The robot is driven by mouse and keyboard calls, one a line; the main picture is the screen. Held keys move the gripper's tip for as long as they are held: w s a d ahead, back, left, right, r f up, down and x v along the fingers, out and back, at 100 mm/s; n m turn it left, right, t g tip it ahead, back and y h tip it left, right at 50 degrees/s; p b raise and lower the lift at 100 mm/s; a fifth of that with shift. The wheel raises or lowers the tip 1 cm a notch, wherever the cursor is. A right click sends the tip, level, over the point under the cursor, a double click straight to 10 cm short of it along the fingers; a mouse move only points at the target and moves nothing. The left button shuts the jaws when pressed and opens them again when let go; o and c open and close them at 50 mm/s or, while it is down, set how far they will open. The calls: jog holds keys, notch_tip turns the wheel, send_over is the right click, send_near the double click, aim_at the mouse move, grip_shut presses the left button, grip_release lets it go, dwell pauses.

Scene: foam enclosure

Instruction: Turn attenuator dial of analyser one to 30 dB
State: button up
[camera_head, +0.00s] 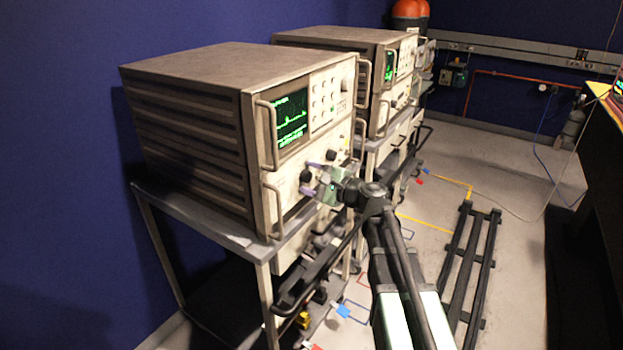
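The nearer analyser (190,90) is a grey-brown box with a cream front panel and a lit green screen (291,117). Two dark dials show low on its panel: a left one (305,176) and a right one (331,155). My gripper (310,177) is at the panel, its two pale purple fingertips apart, one above and one below the left dial. I cannot tell whether they touch the dial. The dial's scale markings are too small to read, and the gripper hides part of the lower panel. A second, similar analyser (340,38) stands behind.
Metal handles (266,135) stick out at the panel's sides, close to my gripper. The analyser stands on a grey trolley (195,217). Black rails (460,265) lie on the floor to the right. A yellow-edged bench (600,100) stands at far right.

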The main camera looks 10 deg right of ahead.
jog(key=v, duration=1)
jog(key=shift+s+d, duration=0.25)
